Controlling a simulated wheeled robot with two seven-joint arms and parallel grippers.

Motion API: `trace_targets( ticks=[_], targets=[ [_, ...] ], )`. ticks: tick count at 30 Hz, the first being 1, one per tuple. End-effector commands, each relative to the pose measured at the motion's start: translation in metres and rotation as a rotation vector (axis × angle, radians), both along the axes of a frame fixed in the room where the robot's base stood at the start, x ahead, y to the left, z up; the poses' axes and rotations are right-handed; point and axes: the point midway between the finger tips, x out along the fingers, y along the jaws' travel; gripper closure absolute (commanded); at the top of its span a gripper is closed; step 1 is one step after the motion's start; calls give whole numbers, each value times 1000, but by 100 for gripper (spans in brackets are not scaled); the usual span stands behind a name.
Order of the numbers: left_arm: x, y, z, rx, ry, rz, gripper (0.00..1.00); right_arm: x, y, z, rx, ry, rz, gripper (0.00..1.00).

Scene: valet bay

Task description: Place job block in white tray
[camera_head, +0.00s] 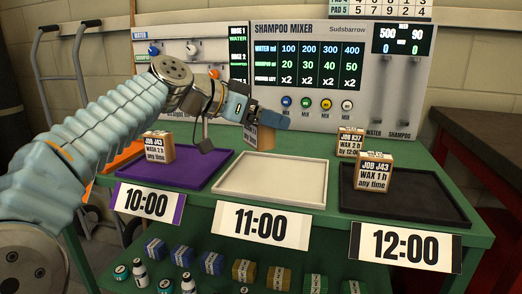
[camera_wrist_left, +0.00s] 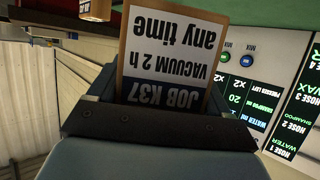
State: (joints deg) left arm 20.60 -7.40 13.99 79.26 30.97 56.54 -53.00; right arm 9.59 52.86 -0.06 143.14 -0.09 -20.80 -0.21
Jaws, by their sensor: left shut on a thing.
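My left gripper (camera_head: 262,120) is shut on a job block (camera_head: 267,138), above the back edge of the white tray (camera_head: 272,186). In the left wrist view the held job block (camera_wrist_left: 172,60) shows upside down and reads JOB K37, VACUUM 2 h, any time. In the head view the gripper hides most of its face. The white tray is empty and stands in the middle, behind the 11:00 sign (camera_head: 258,226). My right gripper is not in view.
The purple tray (camera_head: 200,180) at 10:00 holds a JOB J43 block (camera_head: 158,147). The black tray (camera_head: 425,205) at 12:00 holds a JOB J43 block (camera_head: 374,173) and a JOB R37 block (camera_head: 350,141). The shampoo mixer (camera_head: 318,105) stands behind the trays.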

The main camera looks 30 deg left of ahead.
Motion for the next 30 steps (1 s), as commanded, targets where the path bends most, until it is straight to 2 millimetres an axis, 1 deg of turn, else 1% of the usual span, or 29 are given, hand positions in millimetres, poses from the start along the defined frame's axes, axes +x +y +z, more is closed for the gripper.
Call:
trace_targets(
  ticks=[1,3,11,14,15,18,21,27,30],
  targets=[
    [6,5,-14,-3,5,1,55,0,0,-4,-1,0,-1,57],
    [12,12,-24,-2,3,2,55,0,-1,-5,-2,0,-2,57],
    [25,23,-45,-1,3,1,55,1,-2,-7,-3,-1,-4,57],
    [35,32,-61,-3,4,3,55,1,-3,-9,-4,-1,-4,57],
    [33,31,-70,-1,4,2,55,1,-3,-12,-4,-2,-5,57],
    [33,31,-83,0,2,3,55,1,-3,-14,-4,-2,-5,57],
    [33,30,-87,-1,1,3,55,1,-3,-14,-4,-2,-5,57],
    [33,30,-86,0,0,1,55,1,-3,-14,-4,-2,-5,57],
    [33,30,-89,0,0,1,55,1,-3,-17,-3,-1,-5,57]
  ],
)
